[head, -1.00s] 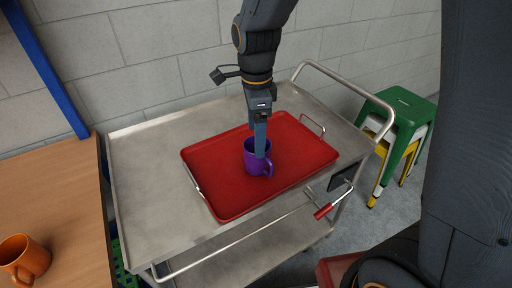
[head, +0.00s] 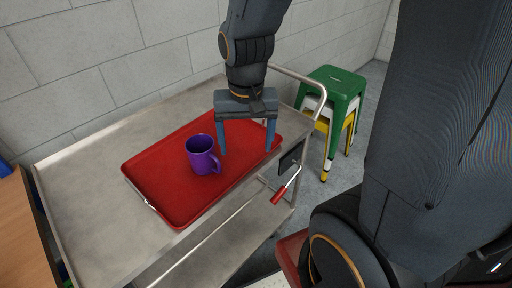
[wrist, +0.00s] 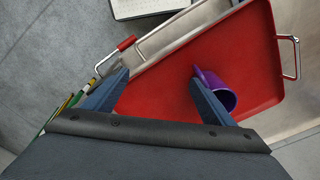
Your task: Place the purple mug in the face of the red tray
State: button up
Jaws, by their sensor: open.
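The purple mug (head: 202,155) stands upright on the face of the red tray (head: 165,205), a little left of its middle in the head view, with its handle toward the right. The red tray lies flat on a metal trolley. My gripper (head: 246,152) is open and empty, over the right part of the tray, with its two blue fingers apart. The mug stands beside the left finger, not between the fingers. In the wrist view, the mug (wrist: 222,90) shows partly behind the right finger, and the tray (wrist: 255,60) spreads around it.
The steel trolley top (head: 85,200) has free room left of the tray. Its tubular handle (head: 318,95) rises at the right. Stacked green, white and yellow stools (head: 335,85) stand beyond it. A red-gripped lever (head: 280,195) sticks out at the front.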

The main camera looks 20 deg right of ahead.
jog(key=s+d+n, duration=0.1)
jog(key=s+d+f+n, duration=0.1)
jog(key=n, duration=0.1)
jog(key=shift+s, duration=0.15)
